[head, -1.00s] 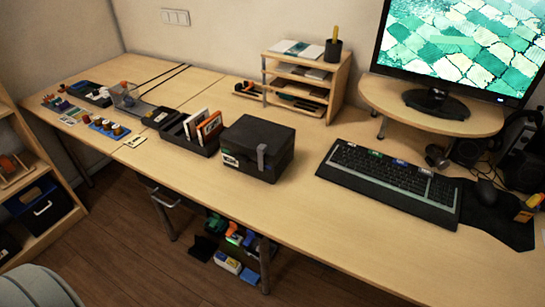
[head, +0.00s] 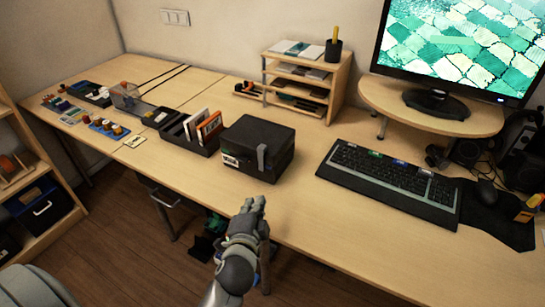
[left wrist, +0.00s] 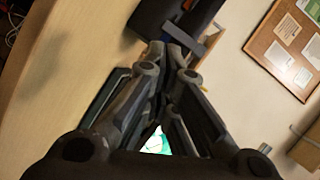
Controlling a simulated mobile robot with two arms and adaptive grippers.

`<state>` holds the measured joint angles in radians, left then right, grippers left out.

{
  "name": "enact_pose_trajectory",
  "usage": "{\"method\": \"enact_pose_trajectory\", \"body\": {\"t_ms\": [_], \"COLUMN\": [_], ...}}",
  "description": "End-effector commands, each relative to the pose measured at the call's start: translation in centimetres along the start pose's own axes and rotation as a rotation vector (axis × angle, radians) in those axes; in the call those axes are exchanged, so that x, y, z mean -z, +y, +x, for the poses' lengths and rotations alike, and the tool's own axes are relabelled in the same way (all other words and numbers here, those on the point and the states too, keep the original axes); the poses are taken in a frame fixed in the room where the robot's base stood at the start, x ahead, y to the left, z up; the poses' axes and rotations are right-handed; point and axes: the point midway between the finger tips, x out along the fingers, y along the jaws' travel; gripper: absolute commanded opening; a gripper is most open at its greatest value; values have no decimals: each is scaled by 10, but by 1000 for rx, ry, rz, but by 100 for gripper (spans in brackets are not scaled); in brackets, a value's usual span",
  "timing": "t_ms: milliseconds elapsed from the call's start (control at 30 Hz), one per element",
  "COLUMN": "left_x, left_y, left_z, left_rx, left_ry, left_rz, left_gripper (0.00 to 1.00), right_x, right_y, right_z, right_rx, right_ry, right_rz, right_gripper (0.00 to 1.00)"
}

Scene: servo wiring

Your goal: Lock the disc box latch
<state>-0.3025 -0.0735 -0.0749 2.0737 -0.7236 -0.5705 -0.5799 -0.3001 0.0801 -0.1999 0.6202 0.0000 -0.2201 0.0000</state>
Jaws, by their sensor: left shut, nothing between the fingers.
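The black disc box (head: 246,148) stands closed on the desk, left of the keyboard. Its grey latch (head: 262,157) hangs down on the front right side; I cannot tell whether it is locked. My left gripper (head: 254,200) is shut and empty, in front of the desk's front edge and below the box in the head view. It is apart from the box. In the left wrist view the shut fingertips (left wrist: 167,46) point toward the dark box (left wrist: 165,18) and its grey latch (left wrist: 183,42). My right gripper is not in view.
A black rack with upright cases (head: 203,131) stands just left of the box. The keyboard (head: 388,181) lies to the right. A wooden shelf organiser (head: 342,88) stands behind. The desk in front and right of the box is clear.

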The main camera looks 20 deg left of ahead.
Motion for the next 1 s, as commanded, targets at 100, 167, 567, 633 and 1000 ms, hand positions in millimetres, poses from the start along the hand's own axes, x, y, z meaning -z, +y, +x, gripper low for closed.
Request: {"method": "enact_pose_trajectory", "body": {"t_ms": [100,167,567,633,1000], "left_x": [27,38,67,67,71], "left_y": [-15,-19,-27,-27,-31], "left_z": [12,15,20,20,36], "left_rx": [103,144,235,235,234], "left_ry": [76,107,183,182,182], "left_rz": [153,218,371,370,369], "left_gripper": [0,0,0,0,0], "right_x": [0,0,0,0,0], "right_y": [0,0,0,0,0], "right_z": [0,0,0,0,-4], "right_rx": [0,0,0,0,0], "right_ry": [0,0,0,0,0], "right_rz": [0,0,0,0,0], "right_gripper": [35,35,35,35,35]}}
